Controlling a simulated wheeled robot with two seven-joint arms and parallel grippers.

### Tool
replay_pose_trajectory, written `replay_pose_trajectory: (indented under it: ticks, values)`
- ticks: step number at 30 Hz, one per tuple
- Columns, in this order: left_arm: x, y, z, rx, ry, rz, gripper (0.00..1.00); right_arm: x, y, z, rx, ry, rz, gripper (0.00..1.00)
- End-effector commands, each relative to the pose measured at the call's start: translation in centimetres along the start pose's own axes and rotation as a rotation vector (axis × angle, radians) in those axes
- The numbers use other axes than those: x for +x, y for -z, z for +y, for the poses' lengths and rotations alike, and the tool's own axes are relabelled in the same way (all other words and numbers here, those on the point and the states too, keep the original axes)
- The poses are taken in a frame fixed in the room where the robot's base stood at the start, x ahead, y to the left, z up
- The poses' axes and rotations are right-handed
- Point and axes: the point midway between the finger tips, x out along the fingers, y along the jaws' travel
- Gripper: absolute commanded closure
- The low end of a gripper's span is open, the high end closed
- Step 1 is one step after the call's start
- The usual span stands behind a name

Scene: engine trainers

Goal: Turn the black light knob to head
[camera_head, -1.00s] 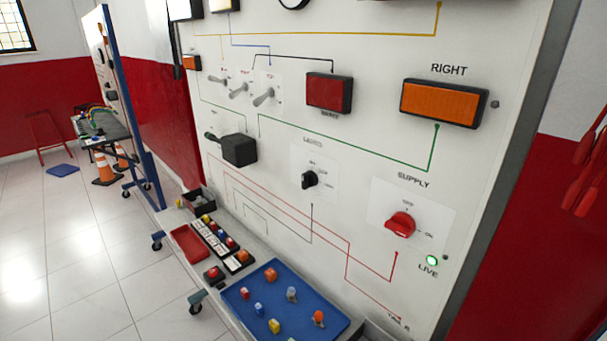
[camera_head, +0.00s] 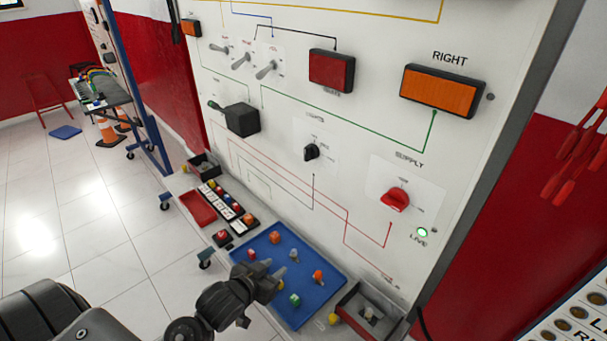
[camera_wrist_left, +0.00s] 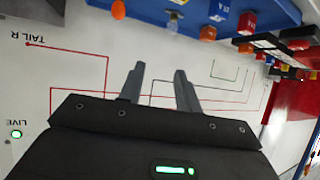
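The black light knob (camera_head: 311,152) sits on a small light plate in the middle of the white upright panel (camera_head: 280,190), under faint lettering. Its exact pointer direction is too small to tell. My left gripper (camera_head: 262,279) is low in the head view, over the blue tray, below and left of the knob and clear of it. In the left wrist view, its two fingers (camera_wrist_left: 158,88) stand apart with nothing between them. The knob does not show in that view. My right gripper is not in view.
A red supply knob (camera_head: 395,199) and a lit green lamp (camera_head: 422,232) are at the lower right of the panel. A black lever box (camera_head: 242,119) juts out at left. The blue tray (camera_head: 325,290) with small parts lies below. Space before the knob is clear.

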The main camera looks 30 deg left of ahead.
Motion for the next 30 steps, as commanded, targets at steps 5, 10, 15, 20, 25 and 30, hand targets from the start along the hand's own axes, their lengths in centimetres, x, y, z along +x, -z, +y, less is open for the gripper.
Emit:
replay_pose_trajectory:
  ticks: [5,10,15,20,25,30]
  values:
    - [1.7,8.5,-2.4,-0.018,-0.05,0.325,0.66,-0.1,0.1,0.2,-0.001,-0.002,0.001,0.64]
    - [0.9,17.0,-4.3,-0.025,-0.161,0.655,0.66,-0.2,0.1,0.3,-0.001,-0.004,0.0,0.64]
    - [-0.8,21.5,-5.1,-0.02,-0.259,0.843,0.66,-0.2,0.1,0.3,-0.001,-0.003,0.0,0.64]
    - [-1.4,22.7,-5.3,-0.017,-0.292,0.896,0.66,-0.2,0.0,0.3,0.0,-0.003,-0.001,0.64]
    - [-1.2,23.3,-5.1,-0.017,-0.293,0.899,0.66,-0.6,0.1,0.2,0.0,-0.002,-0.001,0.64]
    - [0.1,25.4,-4.6,-0.017,-0.291,0.899,0.66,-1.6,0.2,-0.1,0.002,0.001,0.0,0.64]
